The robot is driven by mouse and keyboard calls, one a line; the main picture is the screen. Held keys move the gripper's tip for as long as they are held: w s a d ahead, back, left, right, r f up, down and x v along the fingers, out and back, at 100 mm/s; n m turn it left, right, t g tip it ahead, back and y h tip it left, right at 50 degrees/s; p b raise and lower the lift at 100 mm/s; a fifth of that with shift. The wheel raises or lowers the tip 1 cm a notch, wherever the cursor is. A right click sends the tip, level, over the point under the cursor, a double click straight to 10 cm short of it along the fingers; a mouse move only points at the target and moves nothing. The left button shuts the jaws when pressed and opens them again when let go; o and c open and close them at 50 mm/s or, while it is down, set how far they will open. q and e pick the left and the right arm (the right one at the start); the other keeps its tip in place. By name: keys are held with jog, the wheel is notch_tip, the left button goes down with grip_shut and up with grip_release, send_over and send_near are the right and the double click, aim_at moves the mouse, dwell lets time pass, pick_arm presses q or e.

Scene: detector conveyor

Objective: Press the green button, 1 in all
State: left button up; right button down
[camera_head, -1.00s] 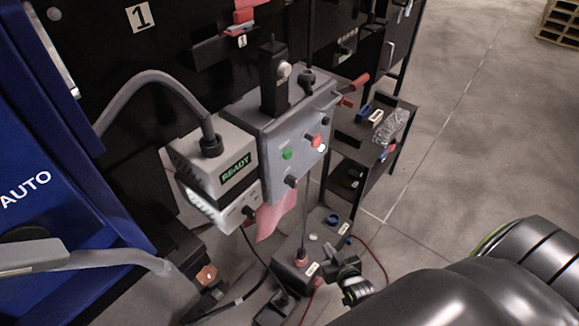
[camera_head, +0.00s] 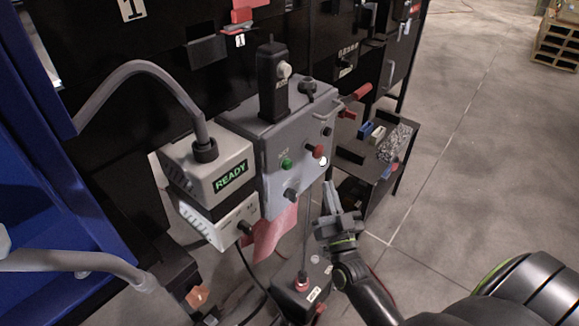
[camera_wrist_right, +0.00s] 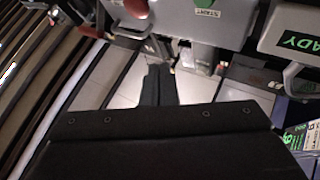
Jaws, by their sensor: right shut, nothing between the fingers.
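The green button (camera_head: 287,163) is on the front face of a grey control box (camera_head: 270,195), left of a red knob (camera_head: 317,151). In the right wrist view a green part (camera_wrist_right: 204,3) is cut off by the top edge, beside a label reading START. My right gripper (camera_head: 329,190) is shut and empty, pointing up, below and to the right of the green button and apart from it. Its dark fingers (camera_wrist_right: 158,84) show in the right wrist view below the box. My left gripper is not in view.
A READY display unit (camera_head: 230,178) with a thick grey cable adjoins the box on the left. A red-handled lever (camera_head: 358,92) is at the upper right. A black shelf (camera_head: 375,160) with small parts stands right; open floor lies beyond.

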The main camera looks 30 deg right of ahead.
aim_at(288, 165)
jog(key=w+a+b, duration=0.1)
jog(key=w+a, duration=0.2)
jog(key=w, duration=0.5)
jog(key=shift+a+b, duration=0.15)
jog(key=shift+b, duration=0.25)
dwell(0.7)
jog(key=shift+w, duration=0.1)
dwell(0.9)
jog(key=shift+w+a, duration=0.2)
jog(key=shift+w, duration=0.1)
